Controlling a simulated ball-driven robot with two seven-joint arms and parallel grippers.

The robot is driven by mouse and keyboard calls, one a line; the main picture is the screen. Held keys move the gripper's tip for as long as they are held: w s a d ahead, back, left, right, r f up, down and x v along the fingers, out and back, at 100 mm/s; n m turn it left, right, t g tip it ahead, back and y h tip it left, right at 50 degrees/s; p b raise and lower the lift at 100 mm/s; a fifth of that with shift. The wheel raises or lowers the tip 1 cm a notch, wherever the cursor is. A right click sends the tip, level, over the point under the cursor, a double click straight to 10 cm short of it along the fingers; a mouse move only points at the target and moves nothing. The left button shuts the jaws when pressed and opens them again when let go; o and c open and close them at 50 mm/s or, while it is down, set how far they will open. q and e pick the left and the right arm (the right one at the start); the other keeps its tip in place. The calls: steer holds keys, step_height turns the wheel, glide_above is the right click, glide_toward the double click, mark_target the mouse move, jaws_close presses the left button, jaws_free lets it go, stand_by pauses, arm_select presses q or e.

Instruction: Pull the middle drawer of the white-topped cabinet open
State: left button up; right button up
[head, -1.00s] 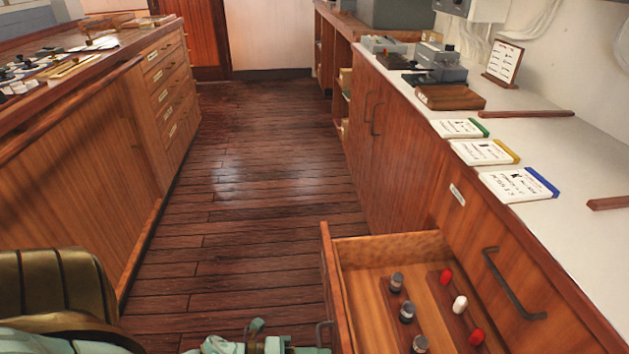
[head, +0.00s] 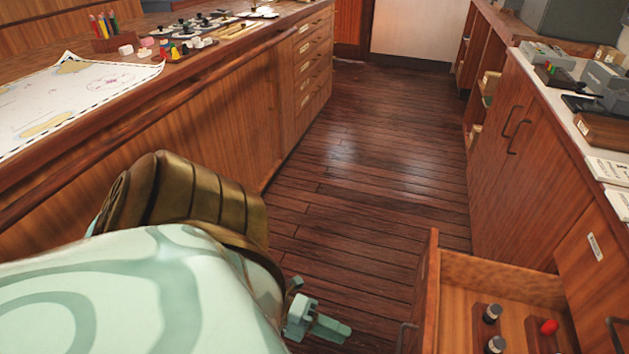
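The white-topped cabinet (head: 515,165) runs along the right side. A drawer (head: 428,290) below its top drawer front stands pulled out into the aisle, with several small grey- and red-topped items inside. The handle (head: 404,336) on its front shows at the bottom edge. My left gripper (head: 328,328), pale green, is low at the bottom middle, left of the drawer front and apart from the handle. Whether its fingers are open or shut is unclear. My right gripper is out of view.
A wooden chart table (head: 180,130) with a chart (head: 70,100) and pens stands on the left. My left arm covers the lower left. The plank floor (head: 370,150) between the two units is clear. The upper drawer front has a handle (head: 616,335).

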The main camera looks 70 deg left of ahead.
arm_select(q)
steer(key=shift+v, duration=1.85)
